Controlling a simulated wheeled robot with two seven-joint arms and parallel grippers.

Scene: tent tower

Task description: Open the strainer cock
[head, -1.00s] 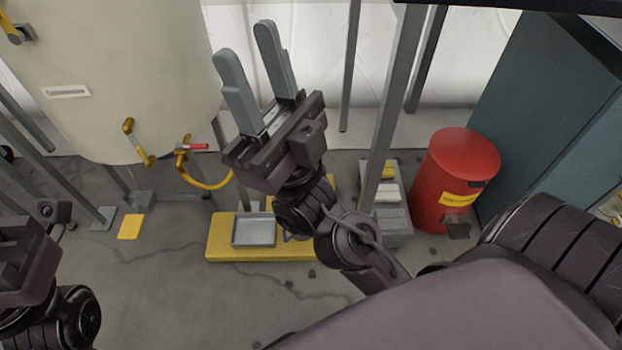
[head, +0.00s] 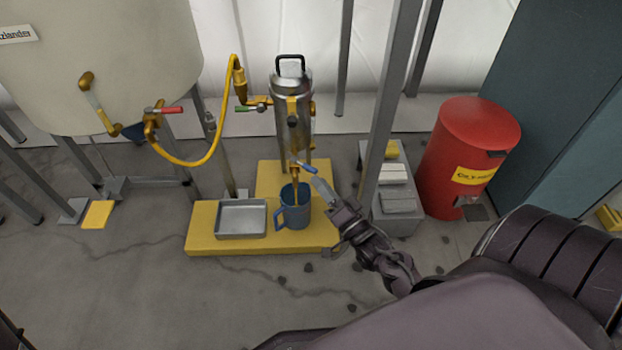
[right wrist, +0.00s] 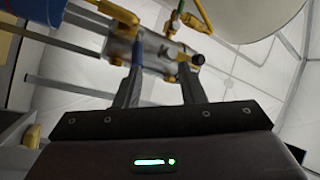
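The strainer is an upright metal cylinder (head: 292,110) with a black top handle, above a yellow platform (head: 215,245). A green-handled cock (head: 245,108) sits at its upper left. A blue-handled cock (head: 304,168) is at its bottom outlet. Amber liquid runs from this outlet into a blue mug (head: 293,212). My right gripper (head: 318,183) is just right of and below the blue handle. In the right wrist view its fingers (right wrist: 160,75) stand apart; a blue part (right wrist: 138,50) shows at the left fingertip. Contact with it is unclear. My left gripper is out of view.
A metal tray (head: 241,218) is left of the mug. A yellow hose (head: 205,160) links the strainer to the tank (head: 100,60), whose cock has a red handle (head: 167,110). A grey post (head: 388,110) and red bin (head: 470,150) stand to the right.

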